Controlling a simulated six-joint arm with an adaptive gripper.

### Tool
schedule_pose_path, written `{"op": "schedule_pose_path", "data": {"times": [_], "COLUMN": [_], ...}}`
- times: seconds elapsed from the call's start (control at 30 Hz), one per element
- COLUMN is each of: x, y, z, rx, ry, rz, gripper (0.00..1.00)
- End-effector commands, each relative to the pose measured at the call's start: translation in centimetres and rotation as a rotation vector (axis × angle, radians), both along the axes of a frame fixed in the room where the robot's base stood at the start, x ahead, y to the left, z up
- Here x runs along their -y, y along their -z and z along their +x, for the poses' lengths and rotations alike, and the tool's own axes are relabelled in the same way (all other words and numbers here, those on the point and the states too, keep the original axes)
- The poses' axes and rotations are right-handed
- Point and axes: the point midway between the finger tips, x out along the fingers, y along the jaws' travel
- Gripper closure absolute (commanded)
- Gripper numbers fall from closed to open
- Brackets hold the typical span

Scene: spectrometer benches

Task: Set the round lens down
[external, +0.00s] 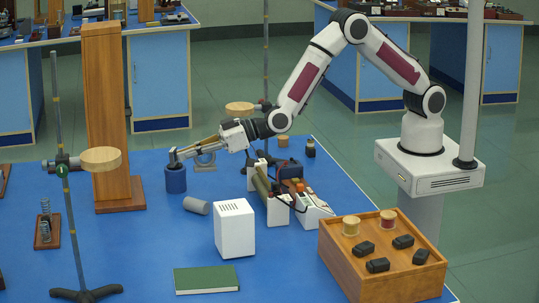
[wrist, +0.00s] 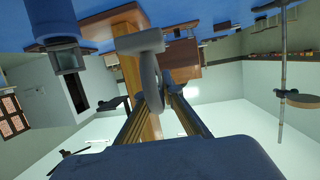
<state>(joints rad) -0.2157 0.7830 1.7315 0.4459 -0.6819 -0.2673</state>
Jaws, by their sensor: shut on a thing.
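My gripper (external: 181,152) reaches down and left over the blue bench, its long fingers shut. In the wrist view the gripper (wrist: 158,96) is shut on the round lens (wrist: 157,78), a grey ring seen nearly edge-on with a thicker rounded end (wrist: 138,41) towards the bench. In the external view the fingertips are just above a blue cylinder (external: 176,181); a small grey part shows between them. I cannot tell whether the lens touches anything below. A blue cylinder also shows at upper left in the wrist view (wrist: 50,20).
A grey arched piece (external: 206,163) is just right of the fingertips. A tall wooden post (external: 104,120) rises to the left. A grey cylinder (external: 197,206), white box (external: 234,228) and green book (external: 206,280) are in front.

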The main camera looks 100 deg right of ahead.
Motion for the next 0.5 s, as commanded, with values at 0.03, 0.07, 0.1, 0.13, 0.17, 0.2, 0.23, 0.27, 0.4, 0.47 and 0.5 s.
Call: {"op": "schedule_pose_path", "data": {"times": [0.03, 0.07, 0.1, 0.13, 0.17, 0.2, 0.23, 0.27, 0.4, 0.47, 0.5], "x": [-0.3, -0.6, -1.0, -1.2, -1.5, -1.8, -2.1, -2.3, -3.5, -4.0, -4.3], "y": [-0.1, -0.2, -0.2, -0.3, -0.4, -0.4, -0.4, -0.5, -0.6, -0.6, -0.6], "z": [0.4, 0.6, 0.9, 1.1, 1.2, 1.4, 1.6, 1.7, 2.3, 2.5, 2.6], "rx": [0.001, 0.001, 0.001, 0.001, 0.002, 0.002, 0.001, 0.001, 0.0, 0.001, 0.001], "ry": [-0.022, -0.036, -0.055, -0.069, -0.082, -0.099, -0.112, -0.126, -0.182, -0.207, -0.222], "rz": [-0.001, -0.001, -0.001, -0.001, -0.001, 0.0, -0.001, -0.001, 0.0, -0.001, -0.001], "gripper": [1.0, 1.0, 1.0, 1.0, 1.0, 1.0, 1.0, 1.0, 1.0, 1.0, 1.0]}}
